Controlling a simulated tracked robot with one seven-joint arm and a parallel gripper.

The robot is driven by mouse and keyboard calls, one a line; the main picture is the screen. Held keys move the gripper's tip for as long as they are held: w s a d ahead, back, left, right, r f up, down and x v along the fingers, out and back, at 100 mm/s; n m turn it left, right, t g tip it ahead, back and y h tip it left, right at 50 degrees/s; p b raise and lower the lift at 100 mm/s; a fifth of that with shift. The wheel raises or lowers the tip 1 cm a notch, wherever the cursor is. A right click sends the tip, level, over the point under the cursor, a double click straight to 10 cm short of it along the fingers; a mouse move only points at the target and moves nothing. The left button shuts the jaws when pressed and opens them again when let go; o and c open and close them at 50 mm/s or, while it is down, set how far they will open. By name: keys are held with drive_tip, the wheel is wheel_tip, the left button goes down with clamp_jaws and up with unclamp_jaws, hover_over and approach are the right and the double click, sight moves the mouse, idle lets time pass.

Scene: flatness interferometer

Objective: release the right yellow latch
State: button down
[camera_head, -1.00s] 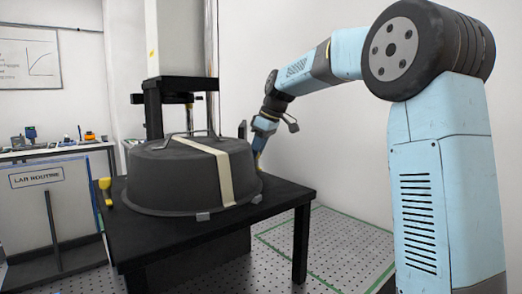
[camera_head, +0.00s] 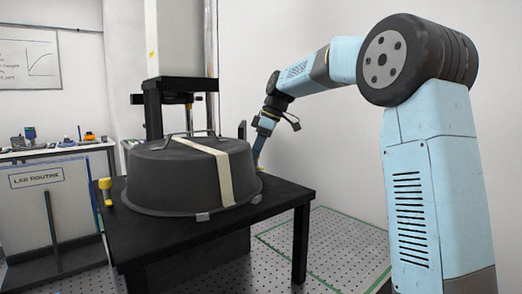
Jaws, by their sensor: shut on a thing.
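The dark round cover (camera_head: 175,182) with a pale strap across it sits on a black table (camera_head: 190,238). A left yellow latch (camera_head: 105,190) stands upright at the table's left edge. My gripper (camera_head: 257,162) is low at the right side of the cover, pointing down beside its rim. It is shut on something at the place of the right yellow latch. That latch is hidden behind the cover and my fingers, so its position cannot be made out.
A metal handle (camera_head: 190,134) rises from the cover's top. A tall white column on a black stand (camera_head: 180,86) is behind it. A lab bench (camera_head: 50,151) is at the far left. The floor right of the table is clear.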

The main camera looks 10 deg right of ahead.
drive_tip(key=shift+w+d, duration=0.2)
drive_tip(key=shift+d, duration=0.05)
drive_tip(key=c, duration=1.1)
unclamp_jaws()
drive_tip(key=shift+o, duration=0.8)
drive_tip(key=shift+a, duration=0.1)
drive_tip(key=v, duration=1.3)
drive_tip(key=shift+r, duration=0.3)
drive_tip(key=shift+s, duration=0.1)
